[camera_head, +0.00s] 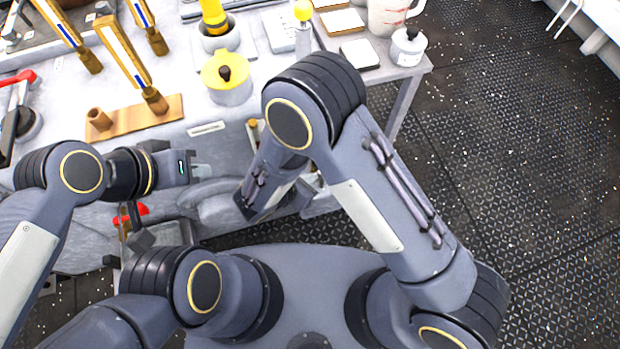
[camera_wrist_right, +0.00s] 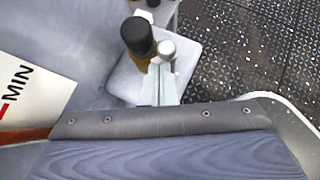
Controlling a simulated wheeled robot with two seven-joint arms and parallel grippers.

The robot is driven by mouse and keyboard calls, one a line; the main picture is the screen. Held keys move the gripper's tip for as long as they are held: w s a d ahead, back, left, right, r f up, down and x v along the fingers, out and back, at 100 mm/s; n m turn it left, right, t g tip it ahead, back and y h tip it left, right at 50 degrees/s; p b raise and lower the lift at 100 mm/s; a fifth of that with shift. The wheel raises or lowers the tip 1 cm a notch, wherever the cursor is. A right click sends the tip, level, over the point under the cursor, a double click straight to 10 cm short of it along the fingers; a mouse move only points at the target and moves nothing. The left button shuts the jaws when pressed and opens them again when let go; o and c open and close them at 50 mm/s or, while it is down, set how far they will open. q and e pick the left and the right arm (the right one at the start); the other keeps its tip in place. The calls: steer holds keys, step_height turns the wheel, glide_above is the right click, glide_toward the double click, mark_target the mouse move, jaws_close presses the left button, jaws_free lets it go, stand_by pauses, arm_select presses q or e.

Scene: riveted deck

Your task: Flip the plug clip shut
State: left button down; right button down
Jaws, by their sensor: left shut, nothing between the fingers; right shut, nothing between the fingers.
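My left gripper (camera_head: 203,168) has pale fingers near the table's front edge in the head view. It is shut and empty. My right arm bends over the table's edge and hides most of its own hand in the head view. In the right wrist view my right gripper (camera_wrist_right: 160,78) appears as a narrow pale shape, shut and empty, close to a black-topped knob (camera_wrist_right: 138,38) and a pale round knob (camera_wrist_right: 166,48). I cannot make out the plug clip for certain in either view. A red-handled device (camera_head: 22,98) stands at the table's far left.
The grey table (camera_head: 195,98) holds a wooden stand (camera_head: 135,118), a yellow-topped pot (camera_head: 227,84) and a white bottle (camera_head: 407,47). Dark floor (camera_head: 500,130) is free at right.

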steer(key=shift+w+a+m+g+h+b, duration=0.1)
steer(key=shift+w+m+g+h+b, duration=0.2)
steer(key=shift+m+g+h, duration=0.5)
steer(key=shift+w+a+m+g+h+b, duration=0.15)
steer(key=shift+w+m+g, duration=0.25)
steer(key=shift+m, duration=0.75)
steer(key=shift+w+m+g+h+b, duration=0.25)
steer(key=shift+m+g+h, duration=0.4)
steer(key=shift+m, duration=0.3)
stand_by(3.9)
